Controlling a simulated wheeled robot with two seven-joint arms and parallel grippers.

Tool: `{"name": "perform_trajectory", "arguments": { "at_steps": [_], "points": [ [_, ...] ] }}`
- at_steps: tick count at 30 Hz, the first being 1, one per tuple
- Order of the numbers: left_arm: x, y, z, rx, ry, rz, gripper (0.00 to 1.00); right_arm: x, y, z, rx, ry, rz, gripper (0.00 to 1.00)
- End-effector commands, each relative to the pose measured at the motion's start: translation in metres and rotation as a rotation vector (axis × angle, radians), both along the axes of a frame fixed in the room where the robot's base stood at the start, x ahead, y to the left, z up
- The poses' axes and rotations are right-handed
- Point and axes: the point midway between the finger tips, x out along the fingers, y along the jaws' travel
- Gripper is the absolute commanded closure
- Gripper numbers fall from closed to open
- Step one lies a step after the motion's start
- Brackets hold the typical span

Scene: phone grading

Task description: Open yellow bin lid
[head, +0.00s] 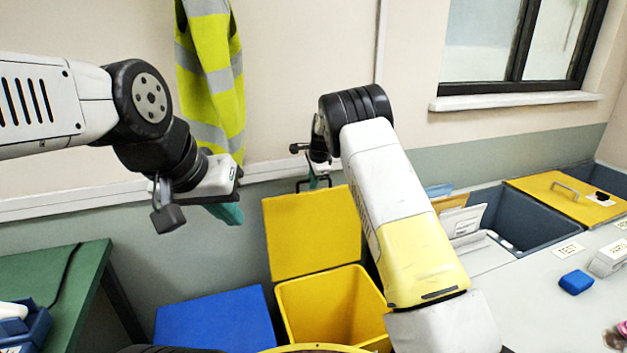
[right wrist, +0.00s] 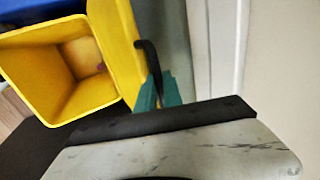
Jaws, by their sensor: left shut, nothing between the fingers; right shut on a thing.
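The yellow bin (head: 290,310) stands on the floor against the wall, its mouth uncovered. Its yellow lid (head: 312,235) stands raised, nearly upright, behind the mouth. The right wrist view shows the open bin (right wrist: 30,75) and the lid (right wrist: 115,45) beside it. My right gripper (head: 316,183) is at the lid's top edge. Its teal fingers (right wrist: 158,93) are shut on the dark lid handle (right wrist: 147,58); the exact grip is partly hidden. My left gripper (head: 230,213) is shut and empty, in the air left of the lid.
A blue bin lid (head: 215,322) lies left of the yellow bin. A green table (head: 60,270) is at the left. A grey worktop (head: 540,300) with a blue item (head: 576,282) is at the right. A hi-vis vest (head: 212,80) hangs behind my left gripper.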

Motion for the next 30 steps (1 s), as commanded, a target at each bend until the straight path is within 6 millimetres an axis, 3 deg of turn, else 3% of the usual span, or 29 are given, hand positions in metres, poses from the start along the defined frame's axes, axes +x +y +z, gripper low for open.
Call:
{"name": "perform_trajectory", "arguments": {
  "at_steps": [10,11,14,25,30],
  "points": [
    [0.0,0.0,0.0,0.0,0.0,0.0,1.0,0.0,-0.002,-0.001,-0.004,0.001,0.0,1.0],
    [0.0,0.0,0.0,0.0,0.0,0.0,1.0,0.0,-0.002,-0.001,-0.004,0.001,0.0,0.87],
    [0.0,0.0,0.0,0.0,0.0,0.0,1.0,0.0,-0.002,-0.001,-0.004,0.001,0.0,0.68],
    [0.0,0.0,0.0,0.0,0.0,0.0,1.0,-0.001,-0.001,-0.003,-0.003,0.005,0.0,0.68],
    [0.0,0.0,0.0,0.0,0.0,0.0,1.0,-0.007,-0.003,0.014,-0.002,0.001,0.0,0.68]
  ]
}}
